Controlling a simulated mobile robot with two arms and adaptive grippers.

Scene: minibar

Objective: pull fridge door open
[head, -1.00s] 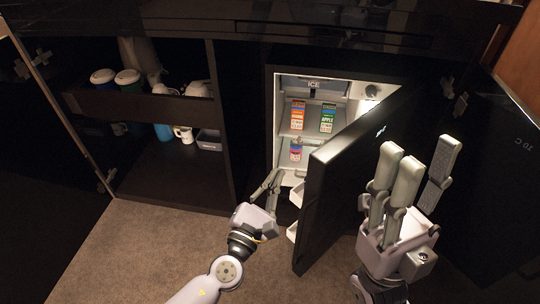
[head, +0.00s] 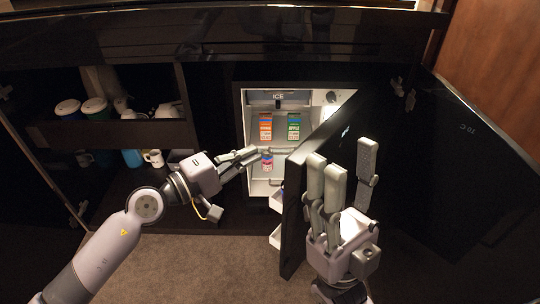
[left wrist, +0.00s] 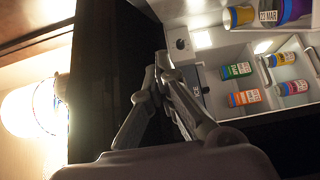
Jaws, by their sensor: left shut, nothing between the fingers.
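The black fridge door (head: 330,148) stands part-way open, swung out toward the right in the head view, with its free edge facing left. White door shelves show behind that edge. The lit fridge interior (head: 254,175) is visible to the left of the door. My left gripper (head: 256,155) is shut and empty at the fridge opening, its fingers pointing right toward the inner side of the door edge. Contact with the door cannot be told. In the left wrist view its fingers (left wrist: 160,72) are close together. My right gripper (head: 346,165) is open in front of the door's outer face, with nothing between its fingers.
Open shelves with cups (head: 153,158) are at left. A large black cabinet door (head: 460,170) stands open at right. Carpet (head: 200,262) is clear in front.

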